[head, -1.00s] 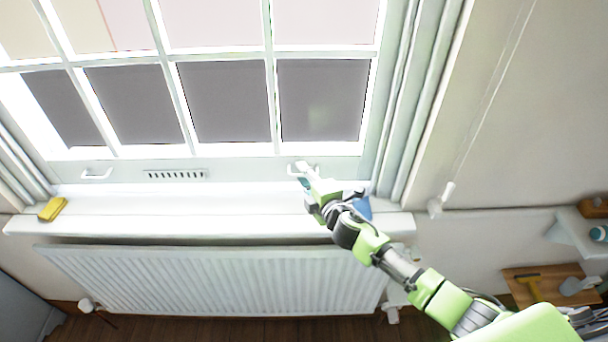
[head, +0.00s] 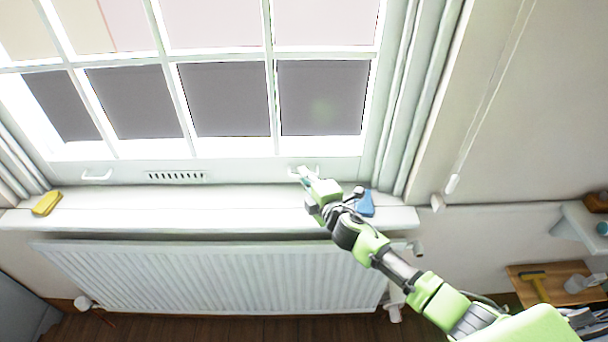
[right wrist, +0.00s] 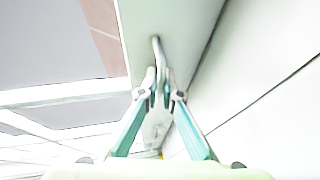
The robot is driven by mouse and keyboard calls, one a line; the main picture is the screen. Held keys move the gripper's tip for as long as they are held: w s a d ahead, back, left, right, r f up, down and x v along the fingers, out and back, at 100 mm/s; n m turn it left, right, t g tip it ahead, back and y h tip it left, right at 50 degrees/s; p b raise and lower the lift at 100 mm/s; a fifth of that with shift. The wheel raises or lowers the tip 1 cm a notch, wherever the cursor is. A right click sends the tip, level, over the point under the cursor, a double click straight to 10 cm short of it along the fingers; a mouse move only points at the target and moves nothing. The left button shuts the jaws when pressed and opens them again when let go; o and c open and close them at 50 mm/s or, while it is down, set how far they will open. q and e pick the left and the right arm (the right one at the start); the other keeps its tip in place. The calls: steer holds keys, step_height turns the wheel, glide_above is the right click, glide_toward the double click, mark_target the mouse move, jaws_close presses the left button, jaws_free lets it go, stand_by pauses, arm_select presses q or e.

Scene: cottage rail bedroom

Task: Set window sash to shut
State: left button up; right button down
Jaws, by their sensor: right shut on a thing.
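The white window sash (head: 240,172) has gridded panes, a dark vent slot and two small pull handles on its bottom rail. Its left handle (head: 97,176) is free. My right gripper (head: 303,174) reaches up from the lower right to the right handle. In the right wrist view, its teal fingers (right wrist: 160,92) are closed on the white handle (right wrist: 158,52). The fingers hide part of this handle in the head view. The bottom rail sits low, close above the white sill (head: 200,212); I cannot tell whether a gap remains. My left gripper is not in view.
A yellow object (head: 47,203) lies at the sill's left end and a blue object (head: 365,203) at its right, beside my gripper. A white radiator (head: 210,277) stands below. A blind cord (head: 490,95) hangs right of the curtain. Wooden shelving (head: 545,285) is lower right.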

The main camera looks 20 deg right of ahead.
steer(key=c, duration=2.2)
jaws_free()
steer(key=shift+s+f, duration=0.2)
steer(key=shift+f, duration=0.4)
steer(key=shift+w+r, duration=0.1)
steer(key=shift+r, duration=0.05)
steer(key=shift+r, duration=0.1)
steer(key=v, duration=1.2)
